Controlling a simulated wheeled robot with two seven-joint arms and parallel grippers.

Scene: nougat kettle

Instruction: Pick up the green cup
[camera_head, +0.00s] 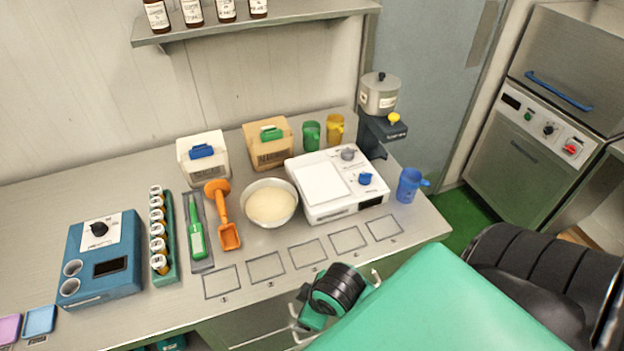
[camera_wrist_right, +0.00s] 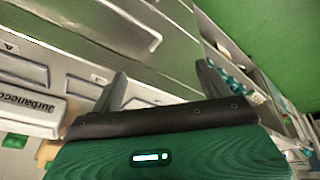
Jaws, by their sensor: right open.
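The green cup (camera_head: 310,135) stands upright at the back of the steel worktop, just right of a cardboard-coloured box and left of the yellow cup (camera_head: 335,129). My right gripper (camera_wrist_right: 162,70) is open, with nothing between its fingers. In the head view my right arm comes in from the lower right, and its wrist is over the worktop's front edge, far in front of the green cup. The green cup cannot be made out in the right wrist view. My left gripper is not in view.
A white scale (camera_head: 327,185) and a cream-filled bowl (camera_head: 270,204) stand in front of the green cup. A grinder (camera_head: 380,110) and a blue cup (camera_head: 409,185) are to the right. Outlined squares (camera_head: 265,267) along the front are empty. A shelf (camera_head: 250,20) hangs above.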

